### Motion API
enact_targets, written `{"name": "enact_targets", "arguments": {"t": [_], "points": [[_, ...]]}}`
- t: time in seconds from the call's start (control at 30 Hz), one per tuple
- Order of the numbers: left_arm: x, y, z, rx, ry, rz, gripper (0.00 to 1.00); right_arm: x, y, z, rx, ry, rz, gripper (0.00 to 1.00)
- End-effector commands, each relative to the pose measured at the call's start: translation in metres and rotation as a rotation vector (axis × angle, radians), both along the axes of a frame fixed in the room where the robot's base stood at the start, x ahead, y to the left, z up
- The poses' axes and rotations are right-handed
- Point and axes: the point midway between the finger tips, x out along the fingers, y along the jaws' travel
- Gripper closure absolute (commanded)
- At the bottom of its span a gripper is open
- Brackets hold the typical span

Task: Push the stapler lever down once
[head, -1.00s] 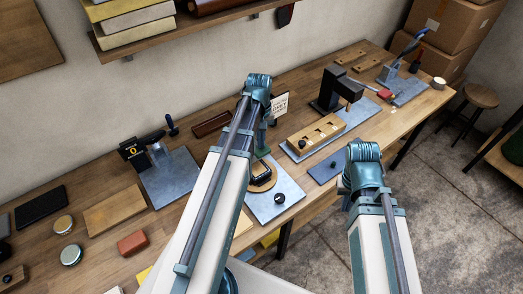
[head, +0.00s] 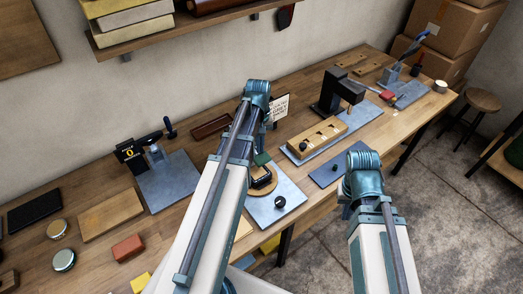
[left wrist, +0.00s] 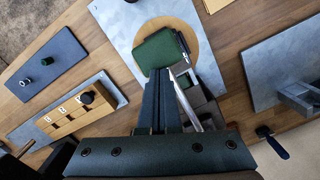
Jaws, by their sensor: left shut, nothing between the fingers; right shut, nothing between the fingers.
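A device with a dark green block (head: 262,158) and a black part (head: 262,178) stands on a round wooden disc on a grey plate (head: 285,190). I take it for the stapler and the green block for its lever, though my left arm partly covers it in the head view. In the left wrist view the green block (left wrist: 160,48) lies at the tips of my left gripper (left wrist: 163,72). The gripper is shut and empty; I cannot tell whether it touches. My right gripper (head: 346,208) is mostly hidden below its wrist, shut and apart from the device.
A black press (head: 335,90) and a wooden block (head: 317,135) stand to the right. A small blue-grey plate (head: 330,168) lies near the bench's front edge. A blue-handled device (head: 418,42) is farther right.

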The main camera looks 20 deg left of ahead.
Motion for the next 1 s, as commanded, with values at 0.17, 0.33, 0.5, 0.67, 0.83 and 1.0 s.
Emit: {"name": "enact_targets", "arguments": {"t": [0.17, 0.33, 0.5, 0.67, 0.83, 1.0], "points": [[0.015, 0.01, 0.006, 0.001, -0.001, 0.002, 1.0, 0.0, 0.0, 0.006, 0.0, 0.0, 0.0, 1.0], [0.013, 0.009, 0.005, 0.0, 0.0, 0.001, 1.0, 0.0, 0.0, 0.005, 0.0, 0.0, 0.0, 1.0], [0.012, 0.009, 0.007, 0.0, 0.001, 0.001, 1.0, 0.0, 0.0, 0.007, -0.001, 0.0, 0.006, 1.0], [0.013, 0.009, 0.017, -0.001, 0.002, 0.001, 1.0, 0.0, 0.0, 0.017, -0.001, 0.0, 0.005, 1.0], [0.014, 0.01, 0.036, 0.0, 0.001, 0.001, 1.0, 0.0, 0.0, 0.036, 0.0, 0.0, 0.001, 1.0], [0.017, 0.012, 0.062, -0.001, -0.001, 0.001, 1.0, 0.0, 0.0, 0.062, 0.0, 0.001, 0.002, 1.0]]}}
